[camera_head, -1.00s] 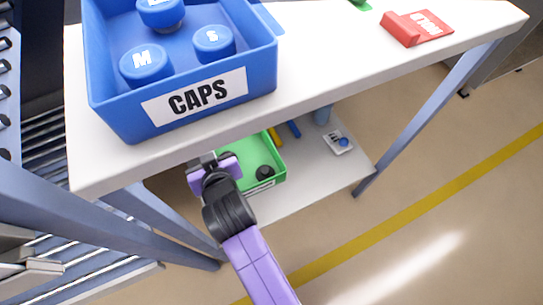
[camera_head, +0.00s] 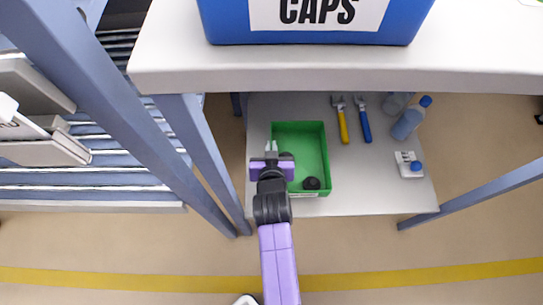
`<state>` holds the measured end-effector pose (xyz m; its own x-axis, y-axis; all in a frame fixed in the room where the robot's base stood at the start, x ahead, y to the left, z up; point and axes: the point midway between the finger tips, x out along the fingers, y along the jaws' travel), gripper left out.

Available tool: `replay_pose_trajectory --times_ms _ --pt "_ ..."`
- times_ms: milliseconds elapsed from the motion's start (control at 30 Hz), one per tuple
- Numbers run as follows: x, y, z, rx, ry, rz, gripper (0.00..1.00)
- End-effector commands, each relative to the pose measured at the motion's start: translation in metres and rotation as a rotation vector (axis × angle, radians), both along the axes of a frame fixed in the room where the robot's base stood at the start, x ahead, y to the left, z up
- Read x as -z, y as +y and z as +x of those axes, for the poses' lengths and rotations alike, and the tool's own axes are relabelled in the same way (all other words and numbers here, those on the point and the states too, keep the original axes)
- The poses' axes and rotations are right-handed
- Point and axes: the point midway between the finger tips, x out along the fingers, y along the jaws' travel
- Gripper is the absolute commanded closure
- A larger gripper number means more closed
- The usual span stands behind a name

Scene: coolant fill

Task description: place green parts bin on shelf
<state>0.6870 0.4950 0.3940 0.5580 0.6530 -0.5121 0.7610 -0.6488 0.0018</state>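The green parts bin (camera_head: 309,150) sits on the lower white shelf (camera_head: 380,195) of the workbench, near its left side. It is upright, with a pale label on its front and dark round parts (camera_head: 311,183) inside. My gripper (camera_head: 271,147) is over the bin's left wall, its pale fingertips pointing away from me. The fingers look close together. I cannot tell whether they straddle or touch the wall. My purple and black wrist covers the bin's front left corner.
A blue CAPS bin (camera_head: 300,32) stands on the benchtop (camera_head: 450,70) above. Bench legs and a rack (camera_head: 90,180) stand left.

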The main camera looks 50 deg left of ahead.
Motion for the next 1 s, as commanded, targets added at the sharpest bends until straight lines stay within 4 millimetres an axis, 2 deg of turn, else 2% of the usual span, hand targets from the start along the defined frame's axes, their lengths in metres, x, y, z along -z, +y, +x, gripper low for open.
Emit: replay_pose_trajectory --times_ms 167,433,833,933,1000 --pt "0.01 0.0 0.0 -0.001 -0.001 0.0 1.0" --pt "0.047 0.0 0.0 0.0 -0.002 0.0 1.0" --pt "0.051 0.0 0.001 0.001 -0.001 0.0 1.0" --pt "0.049 0.0 0.0 0.001 0.0 0.0 0.77" --pt "0.049 0.0 0.0 0.001 0.0 0.0 0.75"
